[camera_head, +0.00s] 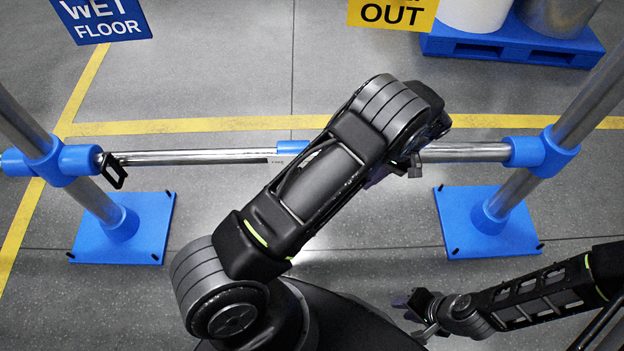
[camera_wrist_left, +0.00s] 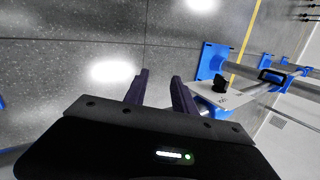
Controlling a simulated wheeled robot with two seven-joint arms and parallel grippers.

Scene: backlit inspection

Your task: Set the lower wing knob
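In the left wrist view a small black knob (camera_wrist_left: 219,83) stands on a pale panel (camera_wrist_left: 232,97), just right of my left gripper. I cannot tell whether it is the lower of several knobs. My left gripper (camera_wrist_left: 158,82) is open, its two dark fingers apart with only floor between them, and it does not touch the knob. In the head view my left arm's links hide the knob and most of that gripper. My right gripper (camera_head: 418,312) is low at the right in the head view, away from the frame, and its finger opening is unclear.
A steel crossbar (camera_head: 200,157) with blue joints runs between two posts on blue base plates (camera_head: 125,228). A black handle (camera_head: 112,170) sits near its left end; a black loop (camera_wrist_left: 275,76) shows in the wrist view. A blue pallet (camera_head: 510,43) and hanging signs are behind.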

